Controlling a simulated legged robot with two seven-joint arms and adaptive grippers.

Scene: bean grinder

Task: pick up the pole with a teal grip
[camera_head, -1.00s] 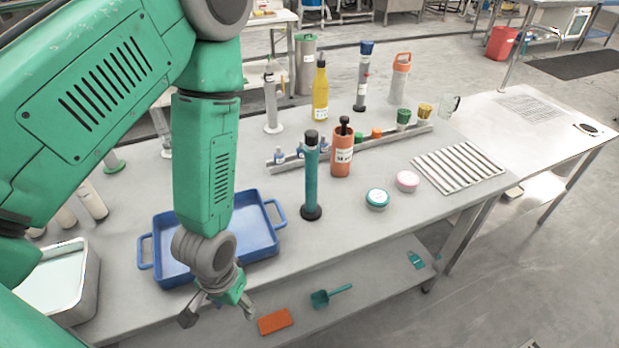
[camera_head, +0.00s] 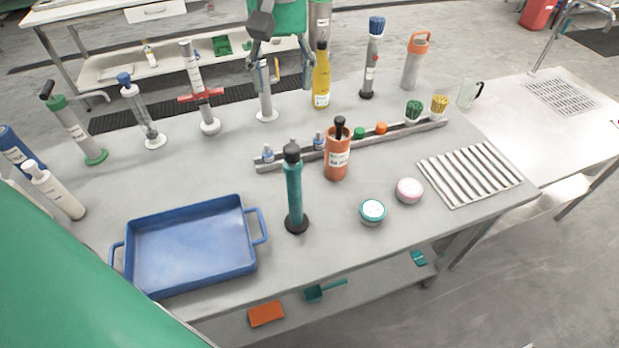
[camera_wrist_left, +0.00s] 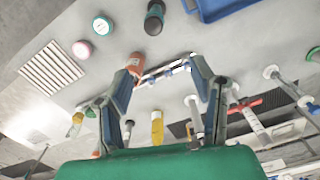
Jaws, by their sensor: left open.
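The pole with a teal grip (camera_head: 294,190) stands upright on the grey table, with a black top and a round black base. It also shows in the left wrist view (camera_wrist_left: 154,18) near the top edge, beyond my fingertips. My left gripper (camera_head: 279,70) is at the top middle of the head view, partly cut off by the frame, and apart from the pole. In the left wrist view its two fingers (camera_wrist_left: 163,62) are spread open with nothing between them. My right gripper is in neither view.
An orange bottle (camera_head: 337,158) stands right of the pole, before a long grey rack (camera_head: 275,164). A blue tray (camera_head: 190,245) lies to the left. Teal (camera_head: 373,210) and pink (camera_head: 409,190) round tubs lie to the right. Several tall tools stand along the back.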

